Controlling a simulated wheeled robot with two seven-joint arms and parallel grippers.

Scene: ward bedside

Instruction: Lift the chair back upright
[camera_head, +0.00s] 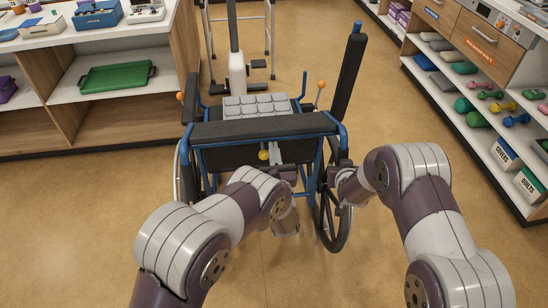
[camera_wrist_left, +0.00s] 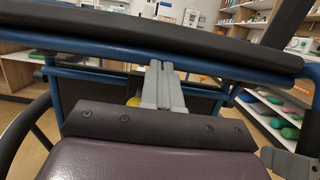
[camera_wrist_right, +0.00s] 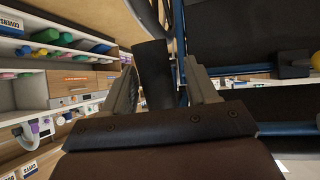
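The chair is a wheelchair with a blue frame (camera_head: 198,158), a wide black padded bar (camera_head: 265,128) across it, and a right-hand wheel (camera_head: 334,218). I cannot tell clearly how far it is tilted. My left gripper (camera_head: 280,152) is in front of the chair's middle, under the black bar; in the left wrist view its fingers (camera_wrist_left: 163,85) are together with nothing visible between them. My right gripper (camera_head: 342,172) is at the chair's right side. In the right wrist view its fingers (camera_wrist_right: 165,90) are apart, with a black handle-like part (camera_wrist_right: 154,75) between them and gaps beside it.
A grey cushioned pad (camera_head: 255,105) and a white column (camera_head: 237,72) are beyond the bar. A metal walker frame (camera_head: 271,40) stands behind. Shelves with a green tray (camera_head: 116,77) are left; a dumbbell shelf (camera_head: 480,110) is right.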

